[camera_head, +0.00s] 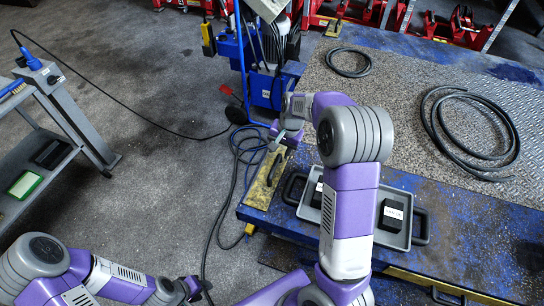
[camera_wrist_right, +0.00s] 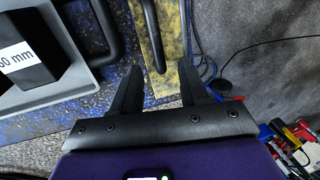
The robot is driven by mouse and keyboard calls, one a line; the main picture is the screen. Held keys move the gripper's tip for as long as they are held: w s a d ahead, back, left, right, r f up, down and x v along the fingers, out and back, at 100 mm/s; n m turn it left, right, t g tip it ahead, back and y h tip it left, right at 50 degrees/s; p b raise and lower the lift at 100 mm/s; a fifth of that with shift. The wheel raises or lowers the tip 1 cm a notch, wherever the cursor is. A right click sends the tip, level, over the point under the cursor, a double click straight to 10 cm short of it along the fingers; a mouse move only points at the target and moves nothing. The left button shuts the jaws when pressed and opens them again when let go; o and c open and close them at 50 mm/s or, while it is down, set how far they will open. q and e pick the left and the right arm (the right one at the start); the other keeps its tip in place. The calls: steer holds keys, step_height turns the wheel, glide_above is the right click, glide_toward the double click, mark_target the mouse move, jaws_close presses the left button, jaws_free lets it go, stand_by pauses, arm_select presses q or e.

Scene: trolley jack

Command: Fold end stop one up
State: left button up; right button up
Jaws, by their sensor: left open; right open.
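A worn yellow end stop plate (camera_head: 262,187) with a black handle (camera_head: 273,169) lies along the left edge of the blue platform. In the right wrist view the yellow plate (camera_wrist_right: 176,55) and the black handle (camera_wrist_right: 153,36) show just beyond the fingers. My right gripper (camera_head: 279,137) is above the far end of the plate, open and empty. In the right wrist view its two fingers (camera_wrist_right: 160,88) are spread, with the handle lying between their lines and apart from them. My left gripper (camera_head: 196,289) is low at the bottom left, open and empty, far from the plate.
A grey tray (camera_head: 315,214) with black blocks (camera_head: 392,214) sits on the blue platform (camera_head: 460,215), right of the plate. A blue machine (camera_head: 262,90) stands behind. Black hoses (camera_head: 438,130) lie on the textured plate. Cables (camera_head: 236,160) cross the floor; a grey trolley (camera_head: 70,125) stands left.

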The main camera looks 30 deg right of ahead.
mark_target(276, 163)
steer(key=f, duration=0.2)
steer(key=f+b, duration=0.1)
steer(key=f, duration=0.1)
steer(key=f+b, duration=0.1)
steer(key=f, duration=0.1)
steer(key=shift+w+a+f, duration=0.1)
steer(key=shift+w+a, duration=0.05)
steer(key=shift+a, duration=0.25)
jaws_close()
